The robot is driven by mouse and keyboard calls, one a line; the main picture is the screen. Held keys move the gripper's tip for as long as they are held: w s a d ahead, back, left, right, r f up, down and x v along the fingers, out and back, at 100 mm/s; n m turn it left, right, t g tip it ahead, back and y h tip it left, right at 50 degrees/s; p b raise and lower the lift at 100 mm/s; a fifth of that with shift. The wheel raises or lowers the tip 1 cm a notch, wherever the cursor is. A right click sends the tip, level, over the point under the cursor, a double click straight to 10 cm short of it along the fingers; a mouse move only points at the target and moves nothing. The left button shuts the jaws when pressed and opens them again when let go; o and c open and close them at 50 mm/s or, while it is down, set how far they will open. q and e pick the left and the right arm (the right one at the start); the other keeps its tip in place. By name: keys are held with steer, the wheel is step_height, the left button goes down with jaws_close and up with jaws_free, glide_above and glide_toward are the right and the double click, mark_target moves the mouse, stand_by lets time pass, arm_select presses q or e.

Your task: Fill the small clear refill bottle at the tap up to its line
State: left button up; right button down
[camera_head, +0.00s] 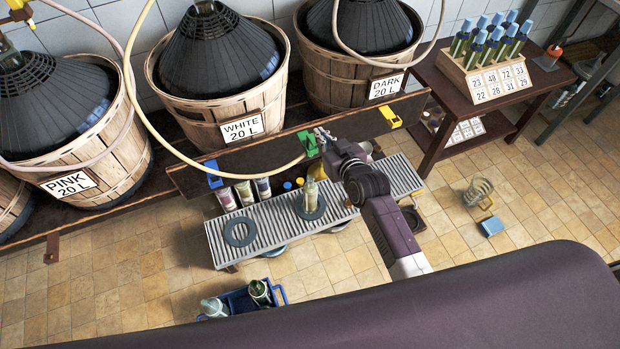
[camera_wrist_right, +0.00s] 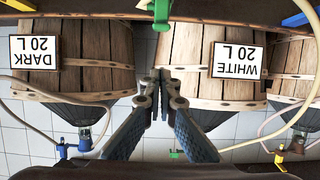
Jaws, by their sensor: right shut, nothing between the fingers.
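The small clear refill bottle (camera_head: 311,194) stands upright on a dark ring on the ribbed grey bench; its fill level is too small to read. Above and slightly behind it, the green tap (camera_head: 308,143) is fixed to the brown rail, with a cream hose running to it. My right gripper (camera_head: 322,134) is shut and empty, close beside the green tap; I cannot tell whether they touch. In the right wrist view, its fingertips (camera_wrist_right: 166,76) are together and the green tap (camera_wrist_right: 161,14) is ahead of them. My left gripper is not in view.
A blue tap (camera_head: 213,173) and a yellow tap (camera_head: 390,113) sit on the same rail (camera_head: 260,154). An empty dark ring (camera_head: 239,232) lies on the bench (camera_head: 275,222). A blue crate (camera_head: 238,300) with bottles stands in front. Basketed demijohns line the back wall.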

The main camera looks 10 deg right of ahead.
steer(key=r+v, duration=0.1)
steer(key=v, duration=0.6)
steer(key=shift+w, duration=0.15)
steer(key=shift+d+f, duration=0.1)
stand_by(0.7)
